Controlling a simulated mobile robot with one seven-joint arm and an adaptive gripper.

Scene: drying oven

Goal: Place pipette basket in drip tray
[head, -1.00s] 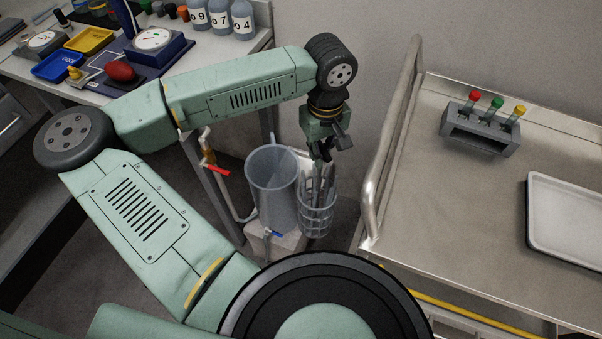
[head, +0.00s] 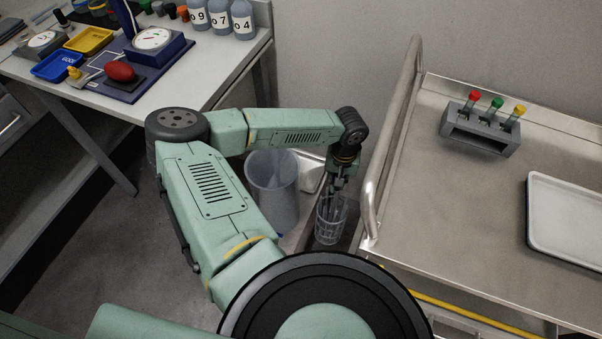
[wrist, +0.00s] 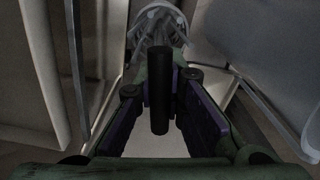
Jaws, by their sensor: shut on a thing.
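The pipette basket (head: 331,226) is a clear, round, openwork basket with grey pipettes standing in it. It hangs upright beside the cart's left edge, below the cart top in the head view. My gripper (head: 341,184) is above it, shut on its handle. In the wrist view, the dark handle (wrist: 160,90) is between the two fingers, and the basket (wrist: 160,22) shows beyond it at the top. A shallow white tray with a dark rim (head: 570,222), apparently the drip tray, lies on the cart at the right, apart from the basket. Its visible part is empty.
The cart (head: 440,190) has a raised tubular handle (head: 388,140) between the basket and its top. A grey rack (head: 480,132) with coloured-cap tubes stands at the back. A tall translucent bucket (head: 271,190) stands left of the basket. The cart top beside the tray is clear.

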